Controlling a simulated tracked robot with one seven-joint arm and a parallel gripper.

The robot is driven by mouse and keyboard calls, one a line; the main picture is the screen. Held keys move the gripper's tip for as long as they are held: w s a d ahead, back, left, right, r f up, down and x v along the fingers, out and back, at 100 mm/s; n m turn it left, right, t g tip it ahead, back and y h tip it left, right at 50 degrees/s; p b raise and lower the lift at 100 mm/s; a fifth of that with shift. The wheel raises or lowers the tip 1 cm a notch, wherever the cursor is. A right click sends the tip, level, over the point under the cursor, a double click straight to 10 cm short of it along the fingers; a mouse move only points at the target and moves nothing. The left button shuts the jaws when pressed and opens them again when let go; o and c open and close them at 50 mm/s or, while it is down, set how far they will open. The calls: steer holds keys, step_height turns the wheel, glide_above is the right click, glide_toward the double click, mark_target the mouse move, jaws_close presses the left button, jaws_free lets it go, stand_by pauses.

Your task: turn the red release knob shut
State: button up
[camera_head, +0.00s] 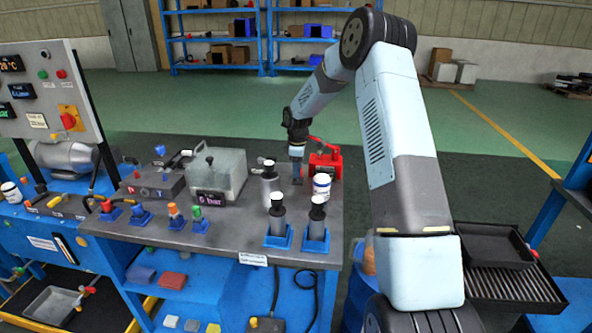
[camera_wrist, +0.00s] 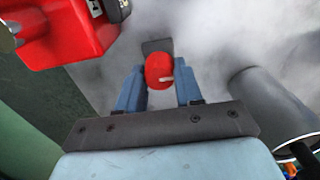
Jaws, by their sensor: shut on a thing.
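The red release knob (camera_wrist: 159,71) is a round red cap with a pale pointer mark, seen from above in the wrist view. The mark points to the right in that view. My gripper (camera_wrist: 160,84) has its two blue fingers on either side of the knob and is shut on it. In the head view my gripper (camera_head: 297,172) points down at the back right of the grey bench top. The knob is mostly hidden behind the fingers there.
A red hand pump (camera_head: 326,165) stands close beside my gripper; its red body (camera_wrist: 70,30) fills the wrist view's upper left. A grey cylinder (camera_wrist: 268,100) stands close on the right. A white bottle (camera_head: 321,187) and dark cylinders in blue holders (camera_head: 278,236) stand nearer the front.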

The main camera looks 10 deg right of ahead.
steer(key=shift+w+d+r, duration=0.15)
steer(key=shift+w+d, duration=0.05)
steer(key=shift+d, duration=0.05)
steer(key=o, duration=1)
steer(key=shift+s+a, duration=0.1)
steer(key=shift+o, duration=0.2)
step_height(320, 180, up, 13)
steer(key=shift+r, duration=0.2)
